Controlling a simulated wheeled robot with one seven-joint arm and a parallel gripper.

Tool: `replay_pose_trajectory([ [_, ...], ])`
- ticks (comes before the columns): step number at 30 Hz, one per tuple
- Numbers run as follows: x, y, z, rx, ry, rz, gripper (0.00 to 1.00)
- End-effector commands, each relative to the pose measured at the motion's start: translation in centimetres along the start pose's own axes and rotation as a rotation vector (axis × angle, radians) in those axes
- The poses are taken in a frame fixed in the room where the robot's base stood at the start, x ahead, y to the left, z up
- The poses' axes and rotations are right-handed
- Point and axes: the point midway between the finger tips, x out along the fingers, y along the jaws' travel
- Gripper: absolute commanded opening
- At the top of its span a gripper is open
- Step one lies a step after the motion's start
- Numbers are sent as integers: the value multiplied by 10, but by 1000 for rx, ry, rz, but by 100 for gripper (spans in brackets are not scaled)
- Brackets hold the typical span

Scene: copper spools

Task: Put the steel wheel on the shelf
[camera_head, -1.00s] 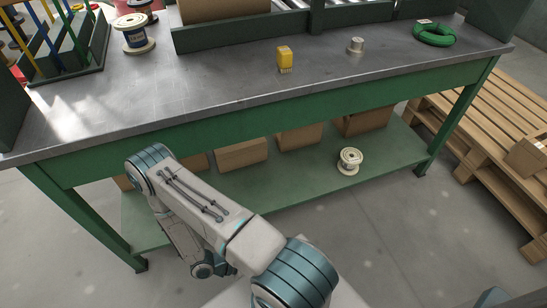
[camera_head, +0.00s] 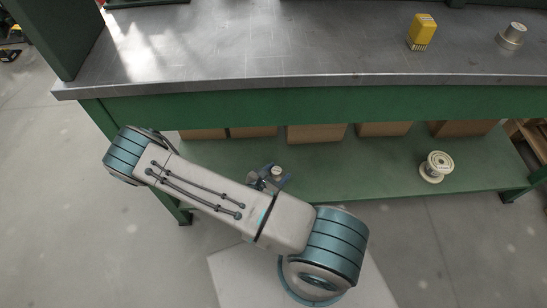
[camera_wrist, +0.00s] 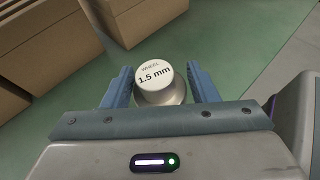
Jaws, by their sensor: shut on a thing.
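The steel wheel (camera_wrist: 160,83), a small grey metal spool with a white round label reading "WHEEL 1.5 mm", is between the two blue fingers of my gripper (camera_wrist: 160,90) in the wrist view. The gripper is shut on it. In the head view my gripper (camera_head: 268,180) shows partly behind my arm, with the wheel's pale top (camera_head: 277,171) at its tip. They are over the left part of the green lower shelf (camera_head: 350,175) under the bench. I cannot tell whether the wheel touches the shelf.
Several cardboard boxes (camera_head: 316,134) line the back of the shelf; they are close on the left in the wrist view (camera_wrist: 45,45). A white spool (camera_head: 437,166) stands on the shelf's right.

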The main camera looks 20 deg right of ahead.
Motion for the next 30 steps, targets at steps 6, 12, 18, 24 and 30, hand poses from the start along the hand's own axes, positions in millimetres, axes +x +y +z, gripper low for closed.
replay_pose_trajectory([
  [6, 18, 47, -32, 9, 1, 3, 7],
  [12, 31, 88, -54, 6, 1, 2, 7],
  [18, 36, 106, -61, 3, 0, 1, 7],
  [24, 44, 106, -80, 0, 0, 0, 7],
  [30, 52, 105, -99, 1, 0, 0, 7],
])
